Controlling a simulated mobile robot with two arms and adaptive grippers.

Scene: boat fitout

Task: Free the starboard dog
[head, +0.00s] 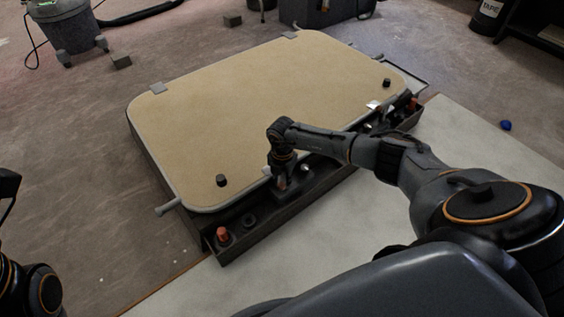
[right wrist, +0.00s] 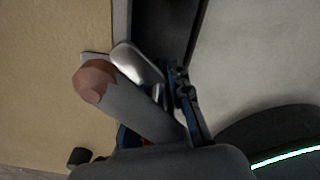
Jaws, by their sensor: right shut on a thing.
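The tan hatch panel (head: 265,100) with a grey rim lies on a dark frame on the floor. My right gripper (head: 281,184) is at the near edge of the panel, pointing down. It is shut on a grey bar with a reddish-brown end (right wrist: 95,82), which fills the middle of the right wrist view. A shiny metal piece (right wrist: 137,64) lies close beside the bar at the panel's edge. I cannot tell whether the bar is the starboard dog's handle; my fingers and wrist hide its lower part. My left gripper is not in view; only part of that arm shows.
A dark trough (head: 330,180) runs along the near side, with a red-orange knob (head: 222,233) at its left end. Black knobs stand on the panel at near left (head: 221,181) and right (head: 387,83).

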